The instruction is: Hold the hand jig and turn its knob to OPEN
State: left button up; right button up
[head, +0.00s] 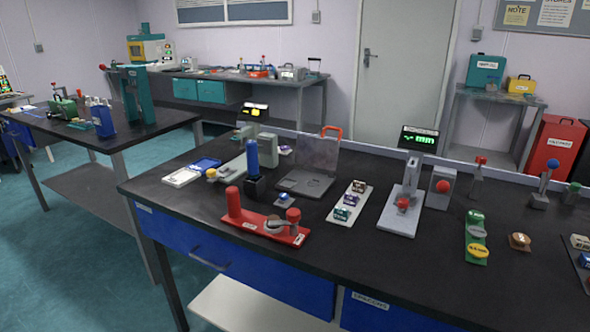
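A red device, which I take to be the hand jig (262,232), stands near the front edge of the dark bench, left of the middle. It has a flat red base, an upright red post (233,202) at its left end and a grey round part with a lever (275,226). A small red knob (293,214) stands at its right end. Small white labels are on the base, too small to read, so I cannot tell the knob's setting. Neither of my grippers is in view.
The dark bench (150,190) has free room left of the jig and along its front edge. To the right are a white strip with small blocks (349,203) and a grey gauge stand (398,212).

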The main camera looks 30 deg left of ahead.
aim_at(293, 215)
jog(key=i+j, duration=0.1)
jog(key=j, duration=0.65)
jog(key=i+j, duration=0.1)
jog(key=j, duration=0.6)
